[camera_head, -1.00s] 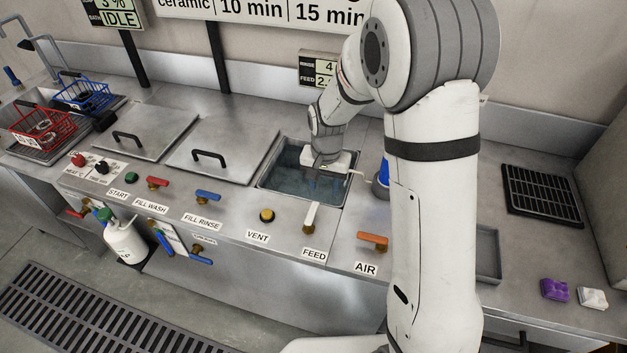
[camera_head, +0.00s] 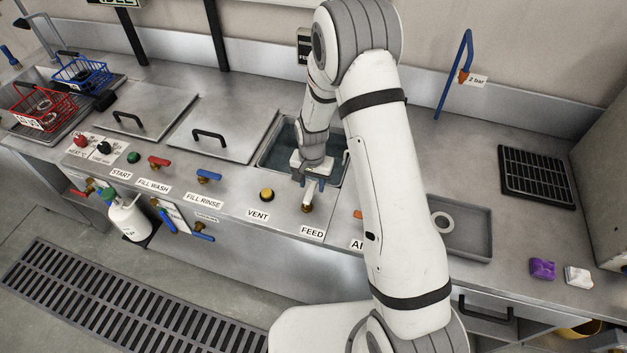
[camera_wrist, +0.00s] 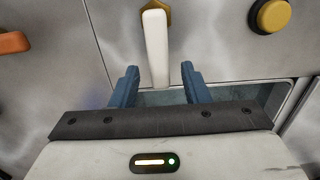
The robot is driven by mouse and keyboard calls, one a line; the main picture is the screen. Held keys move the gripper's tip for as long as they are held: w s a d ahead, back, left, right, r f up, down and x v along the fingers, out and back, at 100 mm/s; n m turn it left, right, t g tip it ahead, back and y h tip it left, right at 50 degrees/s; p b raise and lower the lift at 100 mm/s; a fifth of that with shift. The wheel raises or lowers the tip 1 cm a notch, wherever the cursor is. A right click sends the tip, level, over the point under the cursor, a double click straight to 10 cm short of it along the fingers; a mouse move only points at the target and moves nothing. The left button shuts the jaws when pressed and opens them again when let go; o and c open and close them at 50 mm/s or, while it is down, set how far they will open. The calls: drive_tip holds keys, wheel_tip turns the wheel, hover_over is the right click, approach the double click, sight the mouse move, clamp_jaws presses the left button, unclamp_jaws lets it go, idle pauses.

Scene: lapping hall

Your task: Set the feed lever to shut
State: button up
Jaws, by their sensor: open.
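The white feed lever (camera_head: 309,192) stands on a brass base on the counter front, behind the FEED label (camera_head: 312,232). Its handle points back toward the open basin. In the wrist view the lever (camera_wrist: 155,48) runs from its brass base down toward the gap between my fingers. My gripper (camera_head: 309,197) is over the lever, pointing down, with its fingers partly hidden by the wrist. In the wrist view my gripper (camera_wrist: 158,72) is open, one blue finger on each side of the lever's free end. I see a gap on both sides and no clear contact.
A water-filled basin (camera_head: 274,147) lies behind the lever. The yellow VENT knob (camera_head: 267,194) is to its left, and the orange AIR lever (camera_head: 358,214) to its right is partly hidden by my arm. A grey tray (camera_head: 470,228) holding a pale ring lies further right.

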drive_tip(key=shift+c, duration=0.3)
clamp_jaws()
idle(0.3)
